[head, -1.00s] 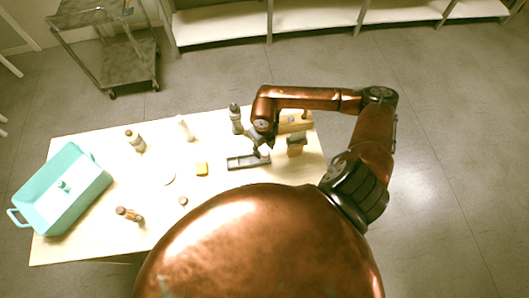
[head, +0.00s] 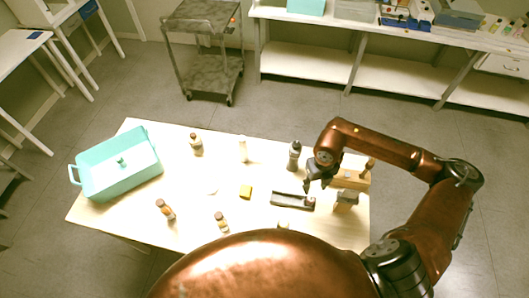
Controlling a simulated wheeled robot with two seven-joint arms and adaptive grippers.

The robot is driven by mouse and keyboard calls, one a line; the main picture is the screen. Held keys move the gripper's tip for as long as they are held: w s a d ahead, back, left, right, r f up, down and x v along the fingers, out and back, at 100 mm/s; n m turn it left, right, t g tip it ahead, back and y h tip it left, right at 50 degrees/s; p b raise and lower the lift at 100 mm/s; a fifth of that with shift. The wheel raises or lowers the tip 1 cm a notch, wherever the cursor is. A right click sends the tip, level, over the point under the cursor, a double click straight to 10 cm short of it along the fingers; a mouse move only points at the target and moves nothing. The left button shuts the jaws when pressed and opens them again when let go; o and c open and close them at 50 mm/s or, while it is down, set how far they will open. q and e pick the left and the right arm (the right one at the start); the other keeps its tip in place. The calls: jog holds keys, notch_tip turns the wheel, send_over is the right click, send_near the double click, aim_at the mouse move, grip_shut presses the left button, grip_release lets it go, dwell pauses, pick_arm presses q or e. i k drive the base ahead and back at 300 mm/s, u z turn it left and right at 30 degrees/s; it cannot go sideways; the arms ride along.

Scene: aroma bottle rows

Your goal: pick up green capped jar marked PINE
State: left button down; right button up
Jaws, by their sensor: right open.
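No jar with a clearly green cap or a readable PINE mark shows in the head view; the labels are too small to read. Candidate containers on the table are a brown bottle (head: 196,146), a white bottle (head: 243,149), a dark bottle (head: 294,156), an orange-brown bottle (head: 166,210) and a small bottle (head: 221,222). A small pale top (head: 283,224) is mostly hidden by my body. My right gripper (head: 315,186) is open and empty, pointing down by the right end of a dark narrow tray (head: 293,201). My left gripper is not in view.
A yellow block (head: 246,192) and white disc (head: 211,190) lie mid-table. A wooden rack (head: 352,179) and a grey stand (head: 346,200) are right of my gripper. A cart (head: 205,50) and shelves stand behind.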

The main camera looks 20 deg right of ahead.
aim_at(119, 159)
jog(key=u, duration=2.4)
jog(key=i, duration=1.5)
jog(key=z, duration=1.3)
jog(key=i, duration=0.5)
jog(key=u, duration=0.05)
